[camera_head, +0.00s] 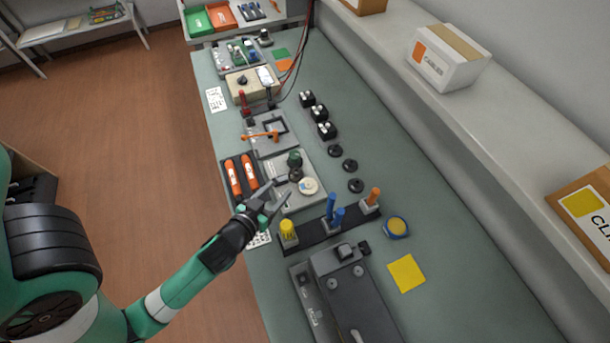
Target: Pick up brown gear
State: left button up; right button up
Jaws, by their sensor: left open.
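A dark brownish round part that looks like the brown gear (296,174) sits on a light grey plate (313,202) in the middle of the bench. A green gear (294,157) stands just behind it and a cream gear (308,186) lies just in front of it. My left gripper (281,191) is open, with its fingers over the plate's left edge, pointing toward the gears. It is close to the brown gear and looks empty. I cannot tell its height above the plate. My right gripper is not in view.
A black tray with orange-handled tools (249,171) lies left of the plate. A dark strip with yellow (288,230), blue and orange pegs is in front. Black discs (350,166) lie to the right. A dark grey machine (355,290) stands nearest. The bench's right side is mostly clear.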

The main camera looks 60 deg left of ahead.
aim_at(298, 170)
pick_arm(q)
jog(key=b+x, duration=0.1)
jog(key=x, duration=0.9)
jog(key=shift+d+r, duration=0.1)
jog(key=shift+c, duration=0.2)
grip_shut()
